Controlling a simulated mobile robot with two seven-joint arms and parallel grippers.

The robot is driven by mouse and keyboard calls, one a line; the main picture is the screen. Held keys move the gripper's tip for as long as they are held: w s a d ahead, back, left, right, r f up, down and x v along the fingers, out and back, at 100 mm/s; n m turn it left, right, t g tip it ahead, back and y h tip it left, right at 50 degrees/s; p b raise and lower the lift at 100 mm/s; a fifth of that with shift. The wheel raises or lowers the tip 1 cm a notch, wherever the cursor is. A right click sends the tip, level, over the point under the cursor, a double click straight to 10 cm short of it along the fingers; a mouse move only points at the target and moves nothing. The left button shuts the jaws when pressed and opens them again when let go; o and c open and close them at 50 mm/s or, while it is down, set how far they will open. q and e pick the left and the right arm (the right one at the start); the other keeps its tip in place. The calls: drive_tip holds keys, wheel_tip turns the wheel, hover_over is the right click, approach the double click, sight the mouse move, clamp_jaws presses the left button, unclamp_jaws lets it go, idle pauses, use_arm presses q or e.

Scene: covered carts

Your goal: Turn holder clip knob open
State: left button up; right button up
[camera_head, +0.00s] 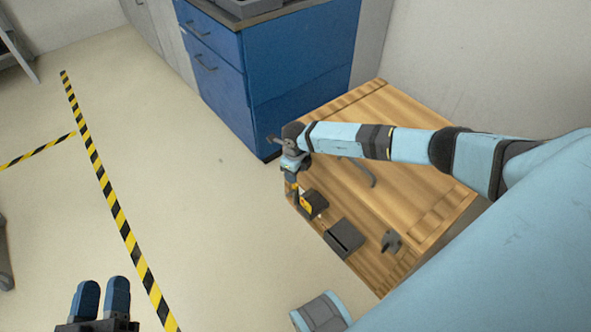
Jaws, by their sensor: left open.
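A wooden bench (415,140) carries a small black and yellow device (312,203) at its left edge and a dark slotted block (343,237) nearer me. A small grey clip-like piece (391,242) stands to the right of the block. I cannot tell which of these parts is the holder clip knob. My right arm reaches in from the right, and its wrist end (293,160) is over the bench's left edge, just above the black and yellow device. Its fingers are too small to make out. My left gripper (102,285) is open and empty over the floor at bottom left, away from the bench.
A blue drawer cabinet (300,65) stands behind the bench, with a dark tray (245,7) on top. A curved grey part (367,172) shows beneath my right forearm. Yellow and black tape (100,175) marks the floor. The floor left of the bench is clear.

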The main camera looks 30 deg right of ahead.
use_arm(q)
drive_tip(key=shift+s+a+f+g+y+p, duration=0.1)
drive_tip(key=shift+a+f+g+y+p, duration=0.2)
drive_tip(key=shift+f, duration=0.4)
drive_tip(key=shift+w+a+f+g+y+p, duration=0.1)
drive_tip(key=shift+a+f+g+y+p, duration=0.2)
drive_tip(key=shift+f, duration=0.4)
drive_tip(key=shift+s+a+f+g+y+p, duration=0.15)
drive_tip(key=shift+f+g+y+p, duration=0.2)
drive_tip(key=shift+f, duration=0.35)
use_arm(e)
wheel_tip(320, 180, up, 8)
drive_tip(key=shift+f, duration=0.1)
use_arm(q)
drive_tip(key=shift+r, duration=0.1)
